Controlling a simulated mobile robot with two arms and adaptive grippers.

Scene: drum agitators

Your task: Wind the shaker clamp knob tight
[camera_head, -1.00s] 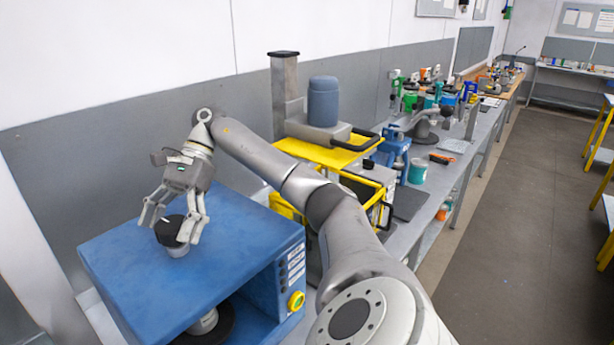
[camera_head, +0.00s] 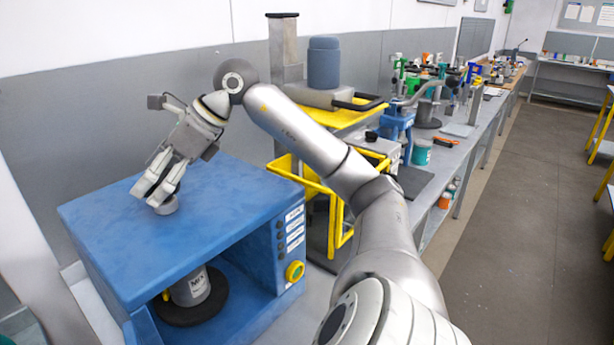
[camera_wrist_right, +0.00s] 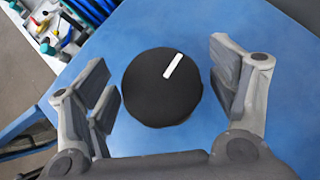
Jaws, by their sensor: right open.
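The blue shaker (camera_head: 200,225) stands on the bench at the left of the head view. Its clamp knob is a black round disc with a white mark, seen from above in the wrist view (camera_wrist_right: 162,95). In the head view my fingers hide its top and only its grey lower part (camera_head: 167,207) shows. My right gripper (camera_head: 158,188) is over the knob, tilted. In the wrist view the open fingers (camera_wrist_right: 165,85) stand on both sides of the knob, with gaps between. A labelled can (camera_head: 190,288) stands inside the shaker on a dark round plate. My left gripper is not in view.
More tools crowd the bench behind. The floor (camera_head: 500,230) at the right is clear.

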